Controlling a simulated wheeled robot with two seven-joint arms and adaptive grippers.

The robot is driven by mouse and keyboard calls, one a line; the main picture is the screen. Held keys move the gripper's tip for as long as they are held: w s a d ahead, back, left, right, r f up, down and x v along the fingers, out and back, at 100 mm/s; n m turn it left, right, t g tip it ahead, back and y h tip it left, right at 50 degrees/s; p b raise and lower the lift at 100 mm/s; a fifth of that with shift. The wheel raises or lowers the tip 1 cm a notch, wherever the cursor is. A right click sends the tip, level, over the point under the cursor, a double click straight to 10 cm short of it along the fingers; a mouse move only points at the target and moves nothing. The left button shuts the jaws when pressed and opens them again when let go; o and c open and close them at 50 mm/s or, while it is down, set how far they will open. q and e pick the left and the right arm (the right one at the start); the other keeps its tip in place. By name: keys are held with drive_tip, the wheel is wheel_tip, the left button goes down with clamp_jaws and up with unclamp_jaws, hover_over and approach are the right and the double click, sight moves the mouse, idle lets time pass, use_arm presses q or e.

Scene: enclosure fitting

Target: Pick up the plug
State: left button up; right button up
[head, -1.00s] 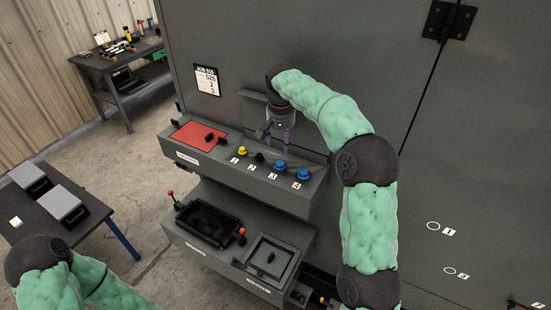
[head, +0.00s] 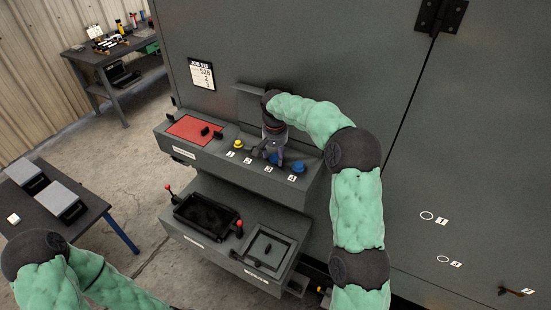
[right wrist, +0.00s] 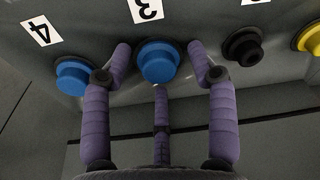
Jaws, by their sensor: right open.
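Several plugs stand in a row on the console ledge (head: 222,158). In the right wrist view a blue plug (right wrist: 158,62) sits behind label 3, another blue plug (right wrist: 72,76) by label 4, a black plug (right wrist: 242,48) and a yellow plug (right wrist: 310,38) to the right. The head view also shows the yellow plug (head: 238,143) and the blue plug by label 4 (head: 298,168). My right gripper (head: 275,157) is open over the row; its purple fingers (right wrist: 160,54) stand on either side of the blue plug at label 3, not closed on it. My left gripper is out of view.
A red panel (head: 194,129) lies left of the plugs. Below are a black tray (head: 205,216) and a grey-framed hatch (head: 268,248). The tall cabinet wall (head: 345,70) rises close behind my right arm. A side table (head: 75,230) stands at left.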

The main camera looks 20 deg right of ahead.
drive_tip(key=shift+s+r, duration=0.1)
drive_tip(key=shift+s, duration=0.05)
drive_tip(key=c, duration=0.8)
drive_tip(key=shift+r, duration=0.2)
drive_tip(key=shift+c, duration=0.2)
drive_tip(key=shift+w+r, duration=0.3)
drive_tip(key=shift+r, duration=0.3)
drive_tip(key=shift+c, duration=1.2)
drive_tip(key=s+r, duration=0.1)
drive_tip(key=r, duration=0.1)
drive_tip(key=s+a+r+b, duration=0.1)
drive_tip(key=s+r, duration=0.1)
drive_tip(key=s+r+b, duration=0.1)
drive_tip(key=r, duration=0.2)
drive_tip(key=shift+s+a+r, duration=0.1)
drive_tip(key=shift+s+a, duration=0.3)
drive_tip(key=shift+c, duration=0.5)
drive_tip(key=s+a+r+p, duration=0.3)
drive_tip(key=s+r, duration=0.5)
drive_tip(key=r, duration=0.3)
drive_tip(key=shift+s+a+p, duration=0.2)
drive_tip(key=shift+s+p, duration=0.1)
drive_tip(key=shift+p, duration=0.1)
